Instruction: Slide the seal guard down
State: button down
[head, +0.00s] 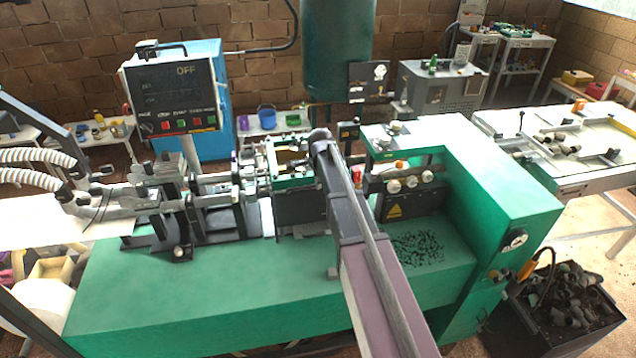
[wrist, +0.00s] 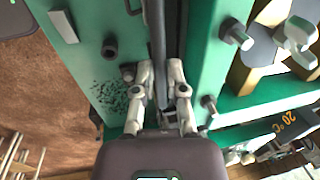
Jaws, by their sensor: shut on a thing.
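My gripper (wrist: 160,68) shows in the wrist view with its two pale fingers closed on either side of a dark, narrow bar (wrist: 158,42). The bar looks like the handle of the seal guard, and the lower part of it is hidden between the fingers. In the head view my arm reaches over the green machine (head: 200,300) to its middle. The arm's end covers the fingers and most of what they hold there. A green-framed opening with a yellowish inside (head: 290,160) sits just left of the arm's end.
A control panel (head: 172,97) reading OFF stands at the machine's left. A metal mechanism (head: 165,205) lies below it. A box with knobs and a yellow warning sign (head: 395,210) is close right of my arm. In the wrist view, bolts (wrist: 237,35) stick out to the right.

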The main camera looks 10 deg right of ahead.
notch_tip(320, 180, down, 6)
jog(key=b, duration=0.6)
jog(key=shift+f, duration=0.2)
jog(key=c, duration=0.7)
grip_release()
jog(key=shift+r, duration=0.2)
notch_tip(320, 180, up, 6)
jog(key=p, duration=0.6)
jog(key=shift+r+p, duration=0.15)
jog(key=shift+p, duration=0.15)
notch_tip(320, 180, up, 14)
jog(key=s+f+p, duration=0.1)
jog(key=s+p, duration=0.2)
jog(key=p, duration=1)
jog(key=s+f+n+b, duration=0.6)
jog(key=s+f+b, duration=0.2)
jog(key=f+b, duration=0.1)
jog(key=s+a+f+n+g+b, duration=0.1)
jog(key=s+f+n+b, duration=0.5)
jog(key=s+f+b, duration=0.3)
jog(key=s+a+f+n+g+b, duration=0.1)
jog(key=s+f+n+b, duration=0.5)
jog(key=s+f+b, duration=0.2)
jog(key=shift+s+f+b, duration=0.2)
jog(key=shift+f+b, duration=0.5)
jog(key=shift+f, duration=0.05)
jog(key=shift+s+f+b, duration=0.15)
jog(key=shift+f+b, duration=0.5)
jog(key=shift+f, duration=0.1)
